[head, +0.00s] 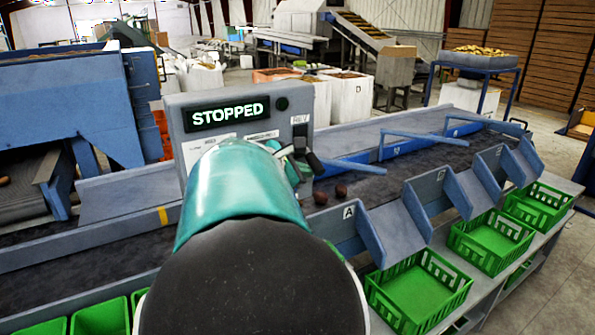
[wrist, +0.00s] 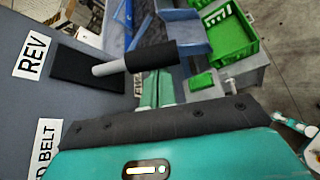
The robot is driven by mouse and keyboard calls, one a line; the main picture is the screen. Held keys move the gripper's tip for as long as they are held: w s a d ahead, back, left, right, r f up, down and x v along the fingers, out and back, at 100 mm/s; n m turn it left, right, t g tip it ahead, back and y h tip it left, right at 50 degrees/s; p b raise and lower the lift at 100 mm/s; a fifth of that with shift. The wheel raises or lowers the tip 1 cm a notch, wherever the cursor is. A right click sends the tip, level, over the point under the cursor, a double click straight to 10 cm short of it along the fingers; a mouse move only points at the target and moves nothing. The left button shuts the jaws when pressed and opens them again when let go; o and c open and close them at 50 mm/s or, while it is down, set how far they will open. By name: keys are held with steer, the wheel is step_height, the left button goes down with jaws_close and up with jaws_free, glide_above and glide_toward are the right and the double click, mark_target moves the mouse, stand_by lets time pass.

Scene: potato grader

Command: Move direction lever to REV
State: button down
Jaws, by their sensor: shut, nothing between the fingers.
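The direction lever has a black grip (wrist: 150,57) on a pale metal shaft, rising from a black slot plate (wrist: 75,66) in the wrist view. The REV label (wrist: 32,57) is beside one end of the plate. In the head view the lever's black grip (head: 315,162) points down and right, below the REV label (head: 299,119). My gripper (wrist: 152,90) is shut and empty, its teal fingers close beside the grip. Whether they touch it I cannot tell. In the head view my teal wrist hides most of the fingers and the lower panel.
The control panel (head: 225,112) display reads STOPPED. A dark belt (head: 400,165) with two potatoes (head: 330,193) runs behind the panel's right side. Blue-grey chutes (head: 395,205) and green crates (head: 420,297) line the right side. A label ending in "D BELT" (wrist: 45,148) is near my gripper.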

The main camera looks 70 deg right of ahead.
mark_target(315, 162)
steer(key=shift+s+r, duration=0.1)
steer(key=shift+r, duration=0.1)
steer(key=shift+s+a+r+n+g+y, duration=0.2)
steer(key=shift+r+n+g+y, duration=0.15)
steer(key=shift+r, duration=0.25)
steer(key=shift+s+a+r+n+g+y, duration=0.15)
steer(key=shift+s+r+n+g+y, duration=0.1)
steer(key=shift+r+n, duration=0.25)
steer(key=shift+r, duration=0.35)
steer(key=shift+w+r+n+g+y, duration=0.1)
steer(key=shift+r+n+g+y, duration=0.5)
steer(key=shift+r+n, duration=0.15)
steer(key=shift+w+d+r, duration=0.1)
steer(key=shift+r, duration=0.8)
steer(key=shift+r, duration=0.25)
